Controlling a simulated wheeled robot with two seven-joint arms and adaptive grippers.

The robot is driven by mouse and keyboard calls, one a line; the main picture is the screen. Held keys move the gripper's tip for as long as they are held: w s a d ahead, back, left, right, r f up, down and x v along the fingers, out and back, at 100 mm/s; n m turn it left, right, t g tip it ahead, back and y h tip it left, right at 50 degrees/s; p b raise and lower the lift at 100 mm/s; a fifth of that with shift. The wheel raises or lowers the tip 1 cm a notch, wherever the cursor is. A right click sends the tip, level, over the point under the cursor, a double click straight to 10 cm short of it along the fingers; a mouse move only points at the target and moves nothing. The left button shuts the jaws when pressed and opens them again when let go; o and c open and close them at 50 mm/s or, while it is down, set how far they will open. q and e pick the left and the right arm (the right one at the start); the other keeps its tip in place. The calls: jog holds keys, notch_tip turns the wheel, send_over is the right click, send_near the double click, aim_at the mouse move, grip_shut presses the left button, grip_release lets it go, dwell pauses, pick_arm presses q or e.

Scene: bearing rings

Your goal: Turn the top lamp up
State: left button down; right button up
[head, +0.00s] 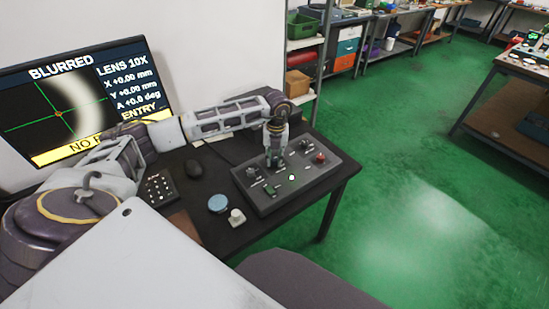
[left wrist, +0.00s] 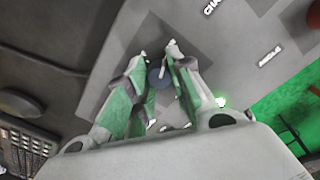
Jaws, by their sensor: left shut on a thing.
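A grey control panel (head: 322,178) with several knobs and switches lies on the dark table. My left gripper (head: 273,163) points down at the middle of the panel. In the left wrist view, its two green-padded fingers (left wrist: 164,62) are closed around a small dark round knob (left wrist: 158,78) with a pale pointer. No label for this knob is readable, so I cannot tell whether it is the top lamp's. The monitor (head: 75,95) reads "BLURRED" and shows a bright arc on black. My right gripper is not in view.
On the panel, a red button (head: 320,157) stands at the right and a lit white spot (head: 291,177) near the front. A mouse (head: 193,168), a keypad (head: 159,188), a blue disc (head: 217,203) and a small white part (head: 237,216) lie left of the panel.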

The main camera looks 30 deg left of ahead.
aim_at(275, 159)
pick_arm(q)
jog(key=m, duration=0.4)
jog(key=shift+m+b, duration=0.4)
jog(key=shift+m, duration=1.1)
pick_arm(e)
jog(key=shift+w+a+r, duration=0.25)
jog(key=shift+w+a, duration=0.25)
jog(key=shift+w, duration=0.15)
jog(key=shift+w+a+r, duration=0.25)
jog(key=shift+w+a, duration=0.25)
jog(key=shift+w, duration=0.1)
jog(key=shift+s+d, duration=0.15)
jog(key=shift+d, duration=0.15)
pick_arm(q)
jog(key=c, duration=1.3)
grip_release()
jog(key=shift+o, duration=0.5)
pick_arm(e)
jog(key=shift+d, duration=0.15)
pick_arm(q)
notch_tip(275, 159, up, 12)
jog(key=shift+d, duration=0.2)
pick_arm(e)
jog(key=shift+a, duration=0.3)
